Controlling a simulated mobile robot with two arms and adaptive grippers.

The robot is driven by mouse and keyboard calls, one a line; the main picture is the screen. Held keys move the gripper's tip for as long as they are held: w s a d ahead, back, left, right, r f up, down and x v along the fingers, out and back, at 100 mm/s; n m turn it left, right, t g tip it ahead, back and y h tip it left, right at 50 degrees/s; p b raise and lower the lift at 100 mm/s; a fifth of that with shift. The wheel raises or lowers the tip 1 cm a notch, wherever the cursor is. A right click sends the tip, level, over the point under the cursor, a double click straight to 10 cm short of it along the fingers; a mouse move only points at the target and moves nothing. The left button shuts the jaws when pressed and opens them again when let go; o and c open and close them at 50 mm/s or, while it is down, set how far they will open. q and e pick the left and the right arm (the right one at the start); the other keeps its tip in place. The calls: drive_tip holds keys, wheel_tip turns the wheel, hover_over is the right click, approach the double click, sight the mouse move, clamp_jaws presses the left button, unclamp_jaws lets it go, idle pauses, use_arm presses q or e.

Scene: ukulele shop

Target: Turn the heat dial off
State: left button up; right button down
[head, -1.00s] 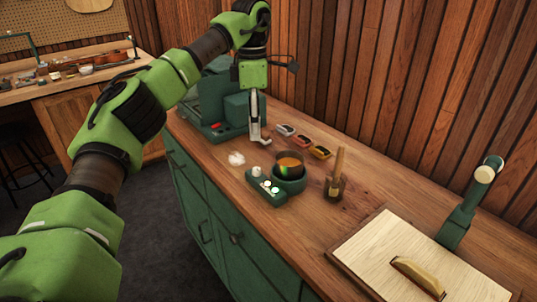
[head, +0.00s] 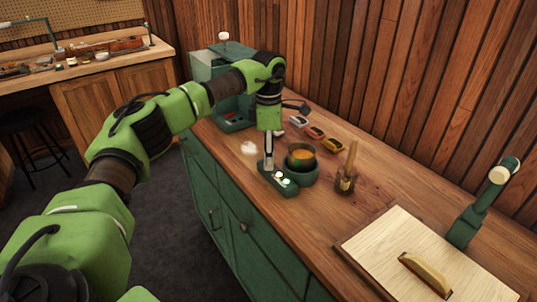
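A small green control box (head: 291,190) with lit white spots on top sits on the wooden counter, against the front left of a round dark green pot (head: 303,175) with an amber content. My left gripper (head: 268,168) points straight down at the box's far left end, where the pale knob of the heat dial was seen. The fingertips now hide the dial. I see the narrow grey fingers nearly edge-on, so I cannot tell their opening or whether they touch the dial. My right gripper is not in view.
A brush (head: 348,170) in a dark jar stands right of the pot. Several small coloured items lie behind it. A white wad (head: 249,148) lies left of the gripper. A green machine (head: 232,112) stands at the back; a pale board (head: 432,255) lies front right.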

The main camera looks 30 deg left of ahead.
use_arm(q)
drive_tip(key=shift+f, duration=0.2)
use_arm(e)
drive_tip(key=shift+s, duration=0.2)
use_arm(q)
drive_tip(key=shift+c, duration=0.7)
clamp_jaws()
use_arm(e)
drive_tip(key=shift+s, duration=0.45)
